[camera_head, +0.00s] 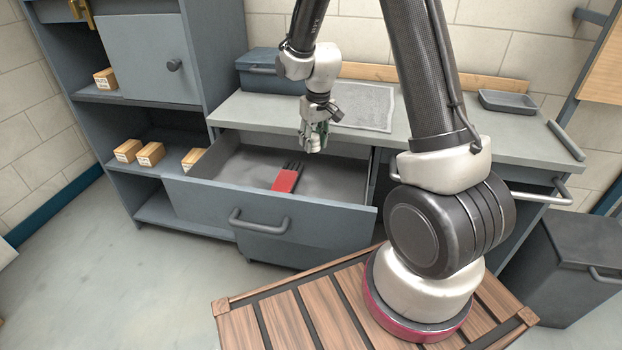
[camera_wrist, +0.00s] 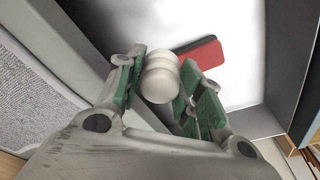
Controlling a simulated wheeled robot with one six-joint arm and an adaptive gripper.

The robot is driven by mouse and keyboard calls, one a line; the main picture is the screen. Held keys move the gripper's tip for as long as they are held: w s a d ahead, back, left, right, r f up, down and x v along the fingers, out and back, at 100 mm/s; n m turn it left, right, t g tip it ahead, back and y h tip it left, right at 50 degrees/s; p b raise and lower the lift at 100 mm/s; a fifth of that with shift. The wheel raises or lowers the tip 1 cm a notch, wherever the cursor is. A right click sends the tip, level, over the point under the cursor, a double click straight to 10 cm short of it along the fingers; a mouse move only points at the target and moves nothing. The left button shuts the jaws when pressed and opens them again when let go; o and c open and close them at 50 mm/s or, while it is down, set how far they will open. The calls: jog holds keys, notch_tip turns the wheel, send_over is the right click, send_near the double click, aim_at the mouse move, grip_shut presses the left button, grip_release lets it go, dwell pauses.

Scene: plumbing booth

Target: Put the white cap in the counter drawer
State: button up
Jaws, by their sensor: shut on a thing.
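The white cap (camera_wrist: 160,80) is a rounded, ribbed piece between the green-padded fingers of my gripper (camera_wrist: 160,92) in the wrist view. My gripper is shut on it. In the head view my gripper (camera_head: 315,143) points down above the right part of the open counter drawer (camera_head: 225,198); the cap can hardly be told apart from the fingers there. The drawer is pulled out from under the counter, and a red and black brush-like tool (camera_head: 287,178) lies in it. The tool's red part (camera_wrist: 200,55) shows beyond the cap in the wrist view.
The counter (camera_head: 240,112) behind holds a blue-grey toolbox (camera_head: 270,72), a grey mat (camera_head: 362,105) and a shallow tray (camera_head: 508,101). Shelves on the left hold small boxes (camera_head: 150,154). The drawer's left part is clear. A grey bin (camera_head: 570,265) stands at right.

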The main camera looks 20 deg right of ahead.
aim_at(317, 146)
notch_tip(317, 146, down, 15)
jog(key=shift+r, duration=0.1)
dwell(0.4)
jog(key=o, duration=0.9)
jog(key=shift+c, duration=0.2)
jog(key=r, duration=0.4)
jog(key=s+r, duration=0.1)
jog(key=r, duration=0.6)
jog(key=shift+s+d+r, duration=0.2)
jog(key=shift+s+r, duration=0.1)
jog(key=shift+s, duration=0.05)
jog(key=s+d+r, duration=0.1)
jog(key=s+r, duration=0.3)
jog(key=r, duration=0.7)
jog(key=s+d+r+m+t, duration=0.1)
jog(key=s+r, duration=0.7)
jog(key=s, duration=0.4)
jog(key=s+d+r+t, duration=0.1)
jog(key=s+d+r, duration=0.1)
jog(key=s+r, duration=0.6)
jog(key=s, duration=0.4)
jog(key=shift+s+m, duration=0.15)
jog(key=shift+m, duration=0.25)
